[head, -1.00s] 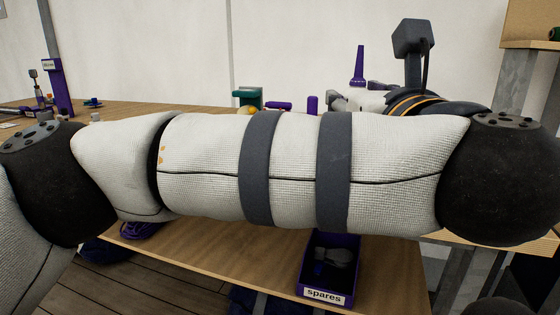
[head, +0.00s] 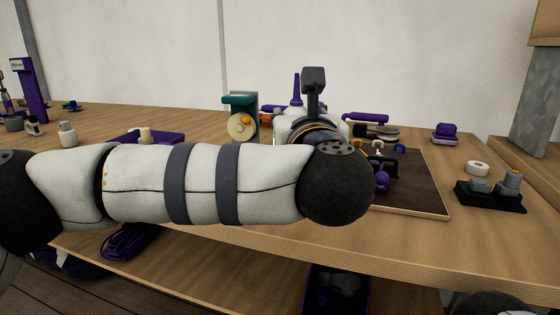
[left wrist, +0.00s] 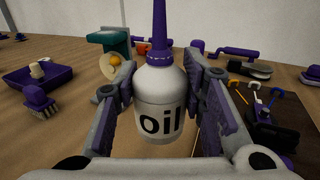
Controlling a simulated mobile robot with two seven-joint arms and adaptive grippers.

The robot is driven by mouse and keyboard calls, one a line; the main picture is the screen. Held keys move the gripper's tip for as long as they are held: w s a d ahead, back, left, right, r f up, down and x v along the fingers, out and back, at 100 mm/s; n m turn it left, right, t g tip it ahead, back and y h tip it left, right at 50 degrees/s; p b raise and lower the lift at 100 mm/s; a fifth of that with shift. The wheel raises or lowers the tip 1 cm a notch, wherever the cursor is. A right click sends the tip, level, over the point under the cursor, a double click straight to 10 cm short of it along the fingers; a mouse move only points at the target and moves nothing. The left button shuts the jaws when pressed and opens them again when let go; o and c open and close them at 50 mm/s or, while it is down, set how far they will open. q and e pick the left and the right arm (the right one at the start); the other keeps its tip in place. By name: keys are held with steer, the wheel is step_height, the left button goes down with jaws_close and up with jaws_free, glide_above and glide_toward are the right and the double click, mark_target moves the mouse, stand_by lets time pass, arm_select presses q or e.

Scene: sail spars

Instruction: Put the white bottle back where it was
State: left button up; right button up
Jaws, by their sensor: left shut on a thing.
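The white bottle (left wrist: 162,98) has a purple nozzle and the word "oil" on its side. My left gripper (left wrist: 160,73) is shut around its body, with one finger on each side. The bottle looks upright in the left wrist view; I cannot tell whether its base touches the table. In the head view its purple nozzle (head: 297,92) rises behind my left forearm and wrist, which hide most of the bottle and gripper. My right gripper is not in view.
A brown mat (head: 422,185) with hooks and small tools lies right of my left wrist. A green stand (head: 240,102) is behind. A purple tray (head: 130,138) and another small white bottle (head: 67,134) stand left. A black holder (head: 490,195) sits right. Clear wood lies between them.

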arm_select(q)
steer(key=w+a+f, duration=0.1)
steer(key=f, duration=0.1)
steer(key=w+f, duration=0.1)
steer(key=f, duration=0.2)
steer(key=w+a+f, duration=0.1)
steer(key=f, duration=0.2)
steer(key=shift+w+a+f, duration=0.15)
steer(key=shift+a, duration=0.15)
steer(key=shift+f, duration=0.25)
steer(key=o, duration=1.2)
steer(key=shift+r, duration=0.1)
steer(key=shift+s+d+r, duration=0.1)
steer(key=shift+s, duration=0.15)
steer(key=s, duration=0.7)
steer(key=s+d, duration=0.1)
steer(key=s, duration=0.3)
steer(key=shift+s, duration=0.3)
steer(key=shift+a, duration=0.1)
